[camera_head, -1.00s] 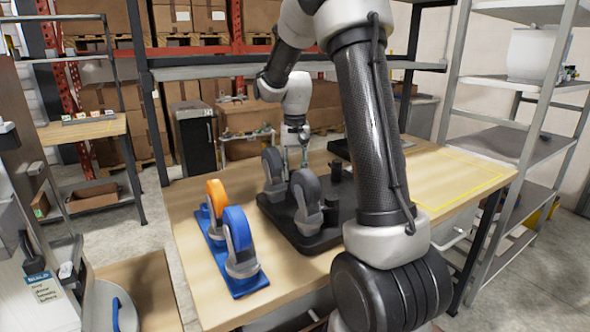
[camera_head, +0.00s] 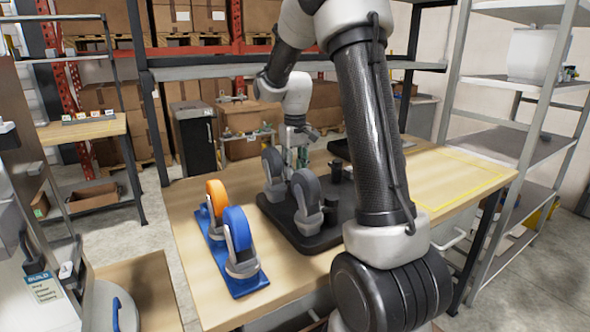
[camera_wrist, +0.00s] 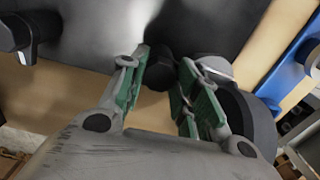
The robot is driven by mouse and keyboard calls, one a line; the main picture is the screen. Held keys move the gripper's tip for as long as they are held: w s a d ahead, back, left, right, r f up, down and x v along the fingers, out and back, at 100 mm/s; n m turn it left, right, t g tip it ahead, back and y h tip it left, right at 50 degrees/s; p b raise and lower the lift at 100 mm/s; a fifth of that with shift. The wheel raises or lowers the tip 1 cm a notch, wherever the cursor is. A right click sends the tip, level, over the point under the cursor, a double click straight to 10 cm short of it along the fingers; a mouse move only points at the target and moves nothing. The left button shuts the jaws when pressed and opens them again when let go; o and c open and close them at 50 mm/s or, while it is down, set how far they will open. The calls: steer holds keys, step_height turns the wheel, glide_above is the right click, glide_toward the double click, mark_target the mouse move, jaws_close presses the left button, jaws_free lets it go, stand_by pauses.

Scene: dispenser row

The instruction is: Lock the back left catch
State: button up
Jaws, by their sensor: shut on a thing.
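The black base plate (camera_head: 300,237) lies on the wooden table and carries two dark grey wheel-shaped dispensers. The back left dispenser (camera_head: 273,172) stands beside my gripper (camera_head: 292,158); the front dispenser (camera_head: 306,200) is nearer to me. In the wrist view my gripper's green-padded fingers (camera_wrist: 166,72) are on either side of a short black post-like catch (camera_wrist: 157,72), and are shut on it. A dark dispenser (camera_wrist: 248,112) with a silver bracket shows just right of the fingers. The catch's lower part and exact position are hard to make out.
A blue base (camera_head: 240,279) with an orange wheel (camera_head: 216,196) and a blue wheel (camera_head: 237,228) stands left of the plate. Black posts (camera_head: 331,195) rise from the plate's right side. The yellow-outlined area (camera_head: 462,178) on the right is bare.

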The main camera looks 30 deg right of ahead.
steer(key=o, duration=1)
